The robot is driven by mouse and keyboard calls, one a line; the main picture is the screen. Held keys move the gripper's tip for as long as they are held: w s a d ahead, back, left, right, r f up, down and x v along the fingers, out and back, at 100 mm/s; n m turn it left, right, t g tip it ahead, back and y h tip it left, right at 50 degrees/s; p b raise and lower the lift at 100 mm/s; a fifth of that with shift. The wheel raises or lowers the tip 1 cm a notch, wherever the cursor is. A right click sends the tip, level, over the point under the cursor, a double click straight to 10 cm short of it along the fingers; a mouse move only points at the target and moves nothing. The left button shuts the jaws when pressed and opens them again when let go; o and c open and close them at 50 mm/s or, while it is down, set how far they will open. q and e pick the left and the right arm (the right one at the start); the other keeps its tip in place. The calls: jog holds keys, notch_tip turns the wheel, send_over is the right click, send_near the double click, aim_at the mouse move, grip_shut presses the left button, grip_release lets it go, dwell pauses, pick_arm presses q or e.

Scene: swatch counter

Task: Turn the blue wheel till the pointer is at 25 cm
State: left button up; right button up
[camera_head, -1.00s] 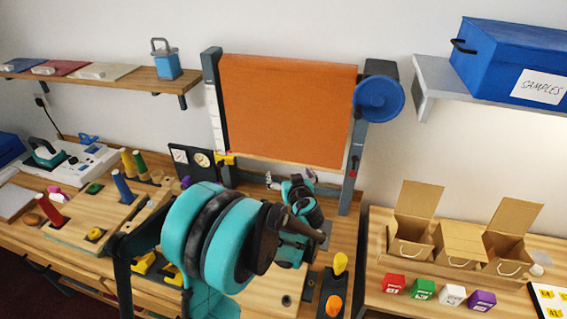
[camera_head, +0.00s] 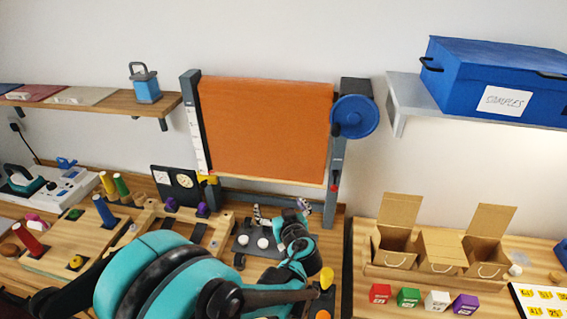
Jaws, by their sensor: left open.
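The blue wheel (camera_head: 355,116) is at the upper right end of a frame that holds an orange cloth (camera_head: 262,130). A white scale strip (camera_head: 196,130) runs down the frame's left post. A yellow pointer (camera_head: 207,179) is at the strip's lower end; the figures there are too small to read. My left gripper (camera_head: 280,209) is open and empty, with its fingers pointing up, below the cloth and well below and left of the wheel. It is apart from the wheel. My right gripper is not in view.
A grey shelf (camera_head: 398,90) with a blue samples box (camera_head: 495,78) stands out right of the wheel. A red-marked lever (camera_head: 334,186) is on the right post below it. Cardboard boxes (camera_head: 440,252) and small coloured cubes are at right. Wall between wheel and shelf is clear.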

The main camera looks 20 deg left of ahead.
pick_arm(q)
jog(key=s+d+f+m+g+h+b, duration=0.2)
jog(key=s+d+f+m+h+b, duration=0.2)
jog(key=s, duration=0.6)
jog(key=s+d+f+m+g+h+b, duration=0.2)
jog(key=s+d+f+m+h+b, duration=0.2)
jog(key=s, duration=0.6)
notch_tip(320, 180, down, 2)
jog(key=shift+d+f+h+b, duration=0.1)
jog(key=shift+d+h+b, duration=0.35)
jog(key=shift+d, duration=0.75)
